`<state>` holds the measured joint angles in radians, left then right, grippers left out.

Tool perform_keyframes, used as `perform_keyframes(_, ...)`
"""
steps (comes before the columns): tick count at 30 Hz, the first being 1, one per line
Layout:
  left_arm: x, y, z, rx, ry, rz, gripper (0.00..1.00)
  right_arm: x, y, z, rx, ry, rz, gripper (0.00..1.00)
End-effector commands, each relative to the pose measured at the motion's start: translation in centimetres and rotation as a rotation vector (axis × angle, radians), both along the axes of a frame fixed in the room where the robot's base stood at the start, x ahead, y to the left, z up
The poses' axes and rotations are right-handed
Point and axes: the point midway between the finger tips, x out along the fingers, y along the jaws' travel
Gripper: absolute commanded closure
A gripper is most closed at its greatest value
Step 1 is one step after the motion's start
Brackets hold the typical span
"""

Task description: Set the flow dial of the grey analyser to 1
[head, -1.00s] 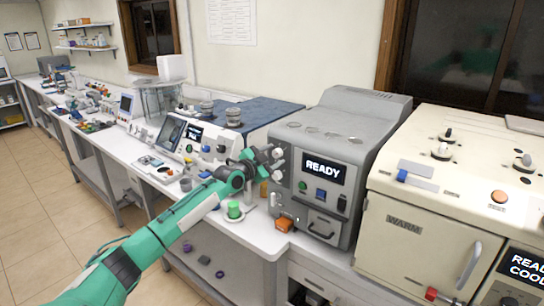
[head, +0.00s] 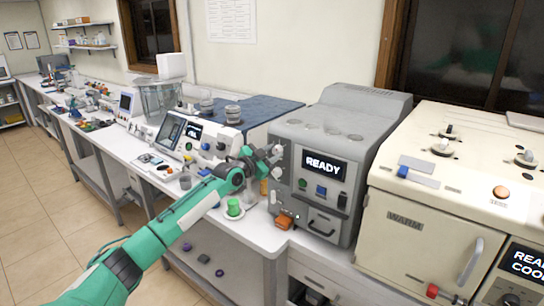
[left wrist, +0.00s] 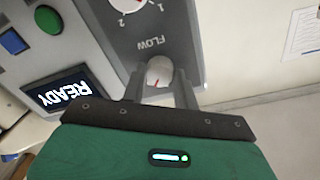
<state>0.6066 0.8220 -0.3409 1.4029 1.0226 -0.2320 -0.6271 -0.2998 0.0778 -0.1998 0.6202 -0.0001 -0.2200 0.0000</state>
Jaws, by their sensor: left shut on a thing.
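The grey analyser (head: 352,160) stands on the bench in the head view, with READY on its screen. My left gripper (head: 274,152) is at the left part of its front. In the left wrist view, turned nearly upside down, my left gripper (left wrist: 159,85) is shut on a round pale dial (left wrist: 158,72) with a red mark pointing towards the gripper. The word FLOW (left wrist: 150,43) stands between this dial and a second pale dial (left wrist: 136,5), cut off by the top edge, with figures 1 and 2 beside it. The held dial's own scale is hidden. My right gripper is out of view.
A cream oven (head: 400,260) marked WARM stands right of the analyser. A white instrument (head: 196,141) stands to the left.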

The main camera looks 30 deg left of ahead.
Motion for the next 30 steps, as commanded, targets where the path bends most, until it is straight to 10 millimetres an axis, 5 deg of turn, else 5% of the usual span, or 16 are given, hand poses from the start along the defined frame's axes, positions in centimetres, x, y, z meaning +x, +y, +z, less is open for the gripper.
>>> perform_keyframes(13, 0.0, -0.1, -0.3, -0.412, 0.033, 0.000, 0.93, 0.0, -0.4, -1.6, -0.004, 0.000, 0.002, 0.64)
perform_keyframes(30, 0.0, -0.2, -0.1, -0.953, 0.076, 0.001, 0.93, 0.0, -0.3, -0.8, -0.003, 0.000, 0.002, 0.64)
